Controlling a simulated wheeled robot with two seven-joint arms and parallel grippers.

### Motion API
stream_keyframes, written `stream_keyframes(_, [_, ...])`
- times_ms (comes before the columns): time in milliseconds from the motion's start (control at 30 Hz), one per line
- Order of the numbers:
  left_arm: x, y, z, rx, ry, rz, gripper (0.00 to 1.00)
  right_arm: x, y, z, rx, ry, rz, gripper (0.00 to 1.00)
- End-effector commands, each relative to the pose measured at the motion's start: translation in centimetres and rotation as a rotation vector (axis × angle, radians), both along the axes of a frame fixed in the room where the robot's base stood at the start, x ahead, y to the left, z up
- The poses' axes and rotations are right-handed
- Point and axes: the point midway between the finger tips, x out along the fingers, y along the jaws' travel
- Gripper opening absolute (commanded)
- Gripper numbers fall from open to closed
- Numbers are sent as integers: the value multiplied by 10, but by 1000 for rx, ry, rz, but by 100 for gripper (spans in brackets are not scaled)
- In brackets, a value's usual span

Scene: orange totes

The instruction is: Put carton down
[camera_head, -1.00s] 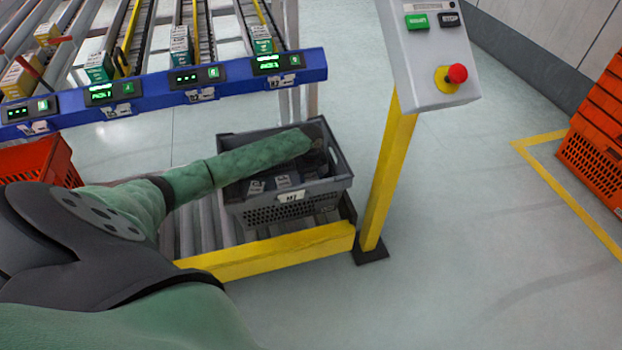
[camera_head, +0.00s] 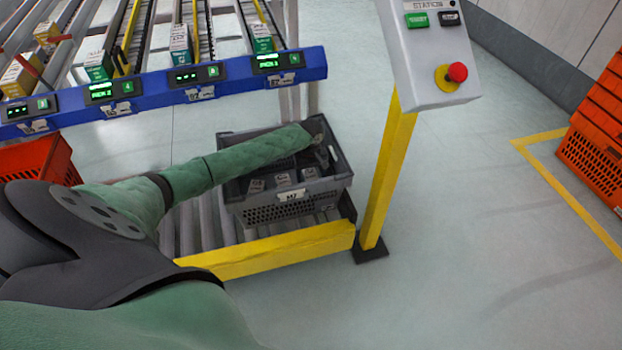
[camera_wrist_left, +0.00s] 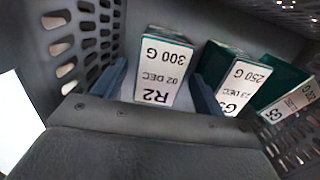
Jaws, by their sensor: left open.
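The grey tote (camera_head: 290,211) stands on the roller conveyor, with several small cartons (camera_head: 256,185) inside. My left arm reaches over it, and my left gripper (camera_head: 324,160) is inside the tote at its right side. The carton stands against the tote wall; contact with the fingers cannot be told. Two more green-and-white cartons (camera_wrist_left: 236,80) (camera_wrist_left: 288,90) stand to its right. My right gripper is not in view.
A yellow post (camera_head: 388,180) with a control box (camera_head: 432,60) stands just right of the tote. A blue rail (camera_head: 150,93) with pick displays runs behind. Orange totes (camera_head: 597,135) are stacked at the far right; another orange tote (camera_head: 40,160) is at left.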

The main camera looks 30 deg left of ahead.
Motion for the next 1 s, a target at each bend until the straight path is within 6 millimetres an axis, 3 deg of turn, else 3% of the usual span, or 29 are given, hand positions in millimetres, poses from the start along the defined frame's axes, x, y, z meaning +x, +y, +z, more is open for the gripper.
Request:
stream_keyframes(200, [2, 2, 48, 1, -4, -1, 72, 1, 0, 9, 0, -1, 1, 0])
stream_keyframes(500, [4, 4, 94, -1, -2, 0, 72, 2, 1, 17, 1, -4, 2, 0])
stream_keyframes(700, [4, 4, 106, 1, -1, 0, 72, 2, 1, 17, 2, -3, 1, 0])
stream_keyframes(1000, [4, 4, 107, 1, -1, 0, 72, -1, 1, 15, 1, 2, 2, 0])
